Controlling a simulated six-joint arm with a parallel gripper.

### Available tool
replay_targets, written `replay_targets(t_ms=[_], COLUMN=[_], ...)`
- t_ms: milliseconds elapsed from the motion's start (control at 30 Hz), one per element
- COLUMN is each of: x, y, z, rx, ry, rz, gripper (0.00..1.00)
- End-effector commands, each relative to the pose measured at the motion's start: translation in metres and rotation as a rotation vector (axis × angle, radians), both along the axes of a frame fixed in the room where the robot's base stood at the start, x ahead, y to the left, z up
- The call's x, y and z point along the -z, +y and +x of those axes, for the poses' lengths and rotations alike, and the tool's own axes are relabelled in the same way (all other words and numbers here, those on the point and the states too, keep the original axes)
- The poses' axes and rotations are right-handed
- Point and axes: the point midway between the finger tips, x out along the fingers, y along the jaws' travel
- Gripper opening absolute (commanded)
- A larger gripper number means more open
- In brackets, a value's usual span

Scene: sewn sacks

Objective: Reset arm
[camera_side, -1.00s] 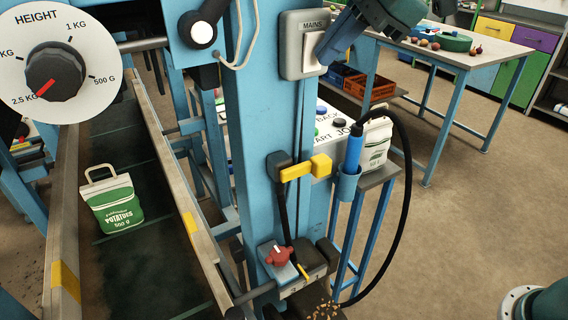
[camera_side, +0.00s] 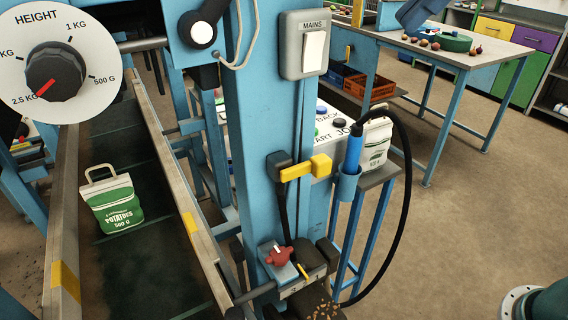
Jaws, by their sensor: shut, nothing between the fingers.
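My gripper is out of view, and its fingers show nowhere in the picture. The white MAINS rocker switch (camera_side: 313,53) on its grey plate is now fully uncovered on the blue column (camera_side: 262,130). The HEIGHT dial (camera_side: 55,75) at the upper left has its red pointer towards 2.5 KG. A green and white potato sack (camera_side: 112,204), marked 500 g, stands on the dark conveyor belt (camera_side: 150,255) at the left.
A yellow-handled lever (camera_side: 305,168), a blue tool in a holder (camera_side: 353,155) with a black cable, and a red knob (camera_side: 279,256) are on or beside the column. Another sack (camera_side: 376,145) stands behind the cable. A table (camera_side: 470,58) stands at the back; open floor lies right.

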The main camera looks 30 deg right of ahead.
Motion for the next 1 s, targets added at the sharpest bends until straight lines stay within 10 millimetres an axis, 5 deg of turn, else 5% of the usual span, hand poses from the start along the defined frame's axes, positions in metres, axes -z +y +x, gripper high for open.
replay_targets(t_ms=[667, 1000], x=[-0.001, 0.043], y=[-0.008, -0.056], z=[-0.006, -0.022], rx=[0.034, 0.367], ry=[0.010, 0.109], rz=[0.008, 0.109], gripper=[0.00, 0.00])
